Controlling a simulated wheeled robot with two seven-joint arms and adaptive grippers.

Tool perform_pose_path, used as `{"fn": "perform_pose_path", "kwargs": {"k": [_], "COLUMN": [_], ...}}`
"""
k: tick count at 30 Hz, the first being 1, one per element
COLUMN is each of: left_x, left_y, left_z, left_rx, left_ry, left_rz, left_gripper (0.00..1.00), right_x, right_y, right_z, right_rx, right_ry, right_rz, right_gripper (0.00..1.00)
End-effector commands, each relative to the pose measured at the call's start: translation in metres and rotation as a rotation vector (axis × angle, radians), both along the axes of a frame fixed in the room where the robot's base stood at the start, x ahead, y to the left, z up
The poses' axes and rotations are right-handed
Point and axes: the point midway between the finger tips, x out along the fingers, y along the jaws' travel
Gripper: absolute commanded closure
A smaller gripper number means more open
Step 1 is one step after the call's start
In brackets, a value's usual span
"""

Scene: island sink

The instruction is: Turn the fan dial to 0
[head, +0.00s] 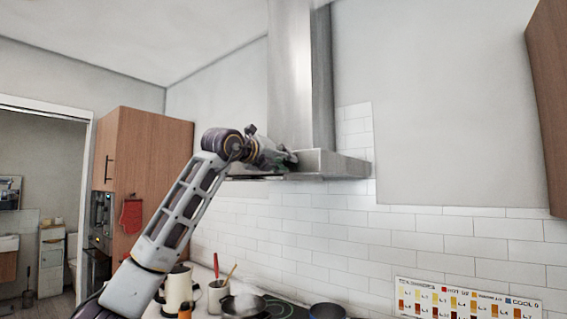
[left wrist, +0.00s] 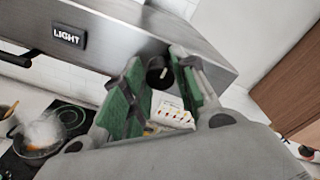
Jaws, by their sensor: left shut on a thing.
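The range hood (head: 338,163) hangs on the tiled wall, with its steel front panel (left wrist: 115,38) close in the left wrist view. A round black dial (left wrist: 156,73) with a pale mark sits on the panel, between the green-padded fingers of my left gripper (left wrist: 161,68). My left gripper is shut on this dial, reaching the hood's left part in the head view (head: 286,160). The dial is hidden in the head view, and I cannot read its setting. My right gripper is in neither view.
A black LIGHT switch (left wrist: 69,36) is on the panel to the left of the dial. Below the hood are a cooktop (head: 283,310), a pan (head: 243,305), a dark pot (head: 327,311) and a utensil holder (head: 218,294). A coloured chart (head: 465,300) stands at lower right.

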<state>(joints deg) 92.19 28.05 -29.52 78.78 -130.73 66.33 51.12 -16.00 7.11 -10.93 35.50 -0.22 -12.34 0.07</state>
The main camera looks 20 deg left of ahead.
Motion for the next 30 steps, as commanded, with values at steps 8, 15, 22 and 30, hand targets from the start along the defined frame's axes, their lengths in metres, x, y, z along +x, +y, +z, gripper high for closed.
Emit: {"fn": "perform_pose_path", "kwargs": {"k": [8,15,22,30], "left_x": [0.0,0.0,0.0,-0.002], "left_y": [0.001,0.001,0.001,0.001], "left_z": [0.002,0.002,0.001,0.001], "left_rx": [-0.009,-0.008,-0.007,-0.006], "left_ry": [-0.001,-0.001,0.001,0.001], "left_rz": [0.001,0.001,0.0,0.001], "left_gripper": [0.95,0.57,0.5,0.5], "right_x": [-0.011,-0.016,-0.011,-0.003], "right_y": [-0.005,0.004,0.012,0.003], "right_z": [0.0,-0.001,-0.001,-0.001], "right_rx": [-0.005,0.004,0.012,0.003], "right_ry": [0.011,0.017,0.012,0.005], "right_rz": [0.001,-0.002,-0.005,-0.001], "right_gripper": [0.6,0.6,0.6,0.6]}}
